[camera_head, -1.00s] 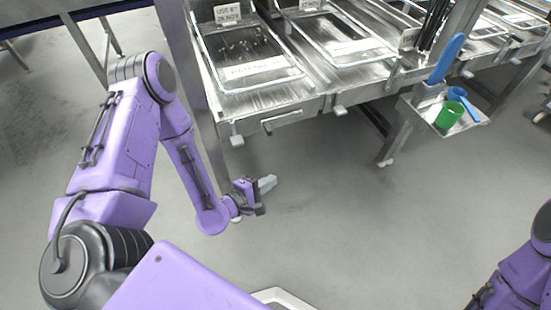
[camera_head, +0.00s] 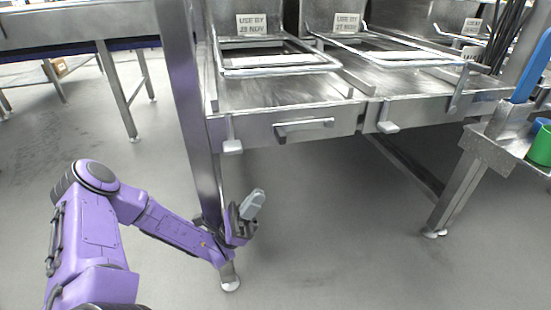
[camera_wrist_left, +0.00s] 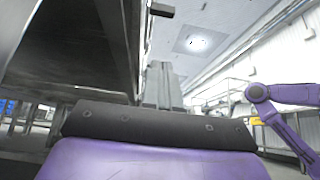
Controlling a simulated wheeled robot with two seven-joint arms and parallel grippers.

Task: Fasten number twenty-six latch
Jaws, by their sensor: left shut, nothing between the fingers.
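Small metal latch tabs hang at the front edge of the steel counter, a left one (camera_head: 232,146) and a right one (camera_head: 388,126). A bar handle (camera_head: 303,128) lies between them on the front panel. No number is readable on any of these, so I cannot tell which is the number twenty-six latch. My left gripper (camera_head: 256,203) is shut and empty, its grey fingers pointing up and slightly right. It is below the left tab and apart from it, beside the counter leg. Its fingers (camera_wrist_left: 160,85) also show in the left wrist view. My right gripper is not in view.
Trays with "USE BY" cards (camera_head: 252,24) rest on the counter (camera_head: 285,92). A steel leg (camera_head: 188,120) stands close to my left arm. A side shelf (camera_head: 487,147) with a green cup (camera_head: 541,147) is at right. The floor below the counter front is clear.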

